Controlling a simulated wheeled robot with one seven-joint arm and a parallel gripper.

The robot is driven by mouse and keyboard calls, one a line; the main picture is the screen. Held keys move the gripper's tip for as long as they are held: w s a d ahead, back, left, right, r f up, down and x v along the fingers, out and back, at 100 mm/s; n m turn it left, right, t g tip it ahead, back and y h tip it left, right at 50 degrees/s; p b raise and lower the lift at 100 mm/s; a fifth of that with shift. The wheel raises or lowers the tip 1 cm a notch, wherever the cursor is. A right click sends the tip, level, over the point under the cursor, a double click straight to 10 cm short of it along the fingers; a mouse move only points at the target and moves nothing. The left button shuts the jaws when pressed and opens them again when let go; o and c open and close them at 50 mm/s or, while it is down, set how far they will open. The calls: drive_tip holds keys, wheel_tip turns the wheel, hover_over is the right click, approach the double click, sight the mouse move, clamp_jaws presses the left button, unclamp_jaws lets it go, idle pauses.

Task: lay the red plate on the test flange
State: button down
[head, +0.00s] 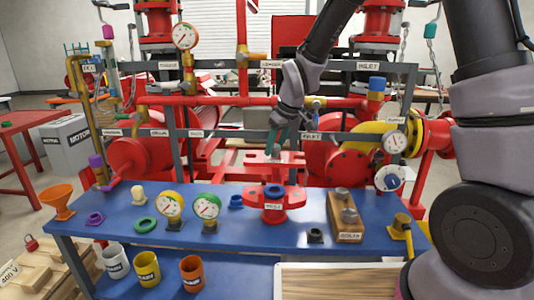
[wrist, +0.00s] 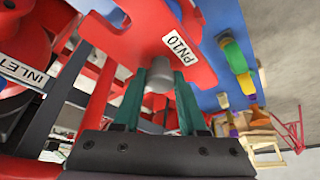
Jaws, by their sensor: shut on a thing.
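The red plate (wrist: 192,18) carries a white PN10 label and a grey knob (wrist: 160,75) in the wrist view. My gripper (wrist: 158,78) has its teal fingers shut on that knob. In the head view my gripper (head: 275,148) is above the back edge of the blue bench, and the red plate (head: 254,171) hangs under it, hard to separate from the red machinery behind. The red test flange (head: 272,214) stands on the bench with a white label and a blue ring at its top. The plate is behind and above it, apart as far as I see.
A small black fitting (head: 315,235) stands between flange and block. Pipes and rails (head: 200,135) stand behind.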

sight(277, 158)
drive_tip(key=shift+f, duration=2.9)
drive_tip(key=shift+f, duration=2.2)
drive_tip(key=shift+c, duration=1.9)
unclamp_jaws()
drive_tip(key=v, duration=1)
drive_tip(key=shift+r, duration=0.3)
drive_tip(key=s+d+r+m+t+h, duration=0.1)
drive_tip(key=s+d+r+m, duration=0.3)
drive_tip(key=d+r, duration=0.5)
drive_tip(key=s+d+r+m+t, duration=0.1)
drive_tip(key=s+d+r+m, duration=0.3)
drive_tip(key=d+r, duration=0.5)
drive_tip(key=s+d+r+m+t, duration=0.1)
drive_tip(key=s+d+r+m, duration=0.3)
drive_tip(key=s, duration=0.4)
drive_tip(key=shift+s+r+m+t, duration=0.35)
drive_tip(key=shift+m+t, duration=0.05)
